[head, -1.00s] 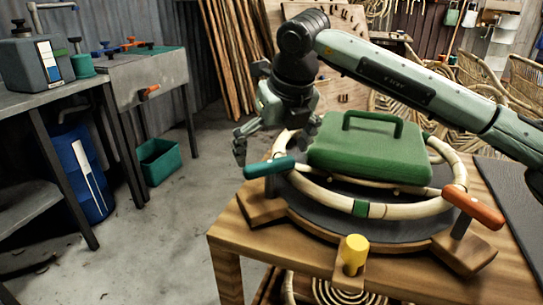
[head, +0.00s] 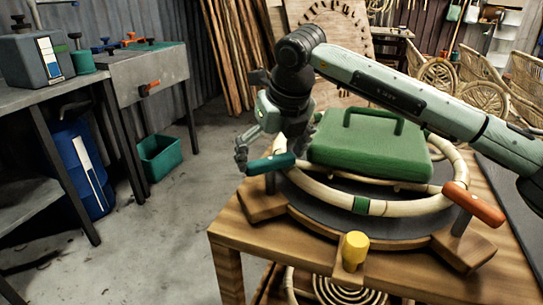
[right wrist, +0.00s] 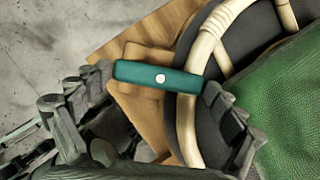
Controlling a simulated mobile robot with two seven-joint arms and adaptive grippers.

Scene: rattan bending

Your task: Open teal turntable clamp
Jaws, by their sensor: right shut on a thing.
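The teal turntable clamp handle (head: 268,164) lies level at the left edge of the dark round turntable (head: 392,221), above a wooden block. My right gripper (head: 268,152) is at the handle from behind and above. In the right wrist view, the teal handle (right wrist: 150,76) lies between the dark fingers of my right gripper (right wrist: 157,84), one finger at each end, and the gripper is shut on it. The clamp's lower part is hidden beneath the handle in the right wrist view. My left gripper is not in view.
A green padded case (head: 370,147) sits on the turntable inside a pale rattan ring (head: 412,207). An orange handle (head: 473,204) stands at the right and a yellow knob (head: 354,249) at the front. Open floor lies left of the wooden table (head: 228,236).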

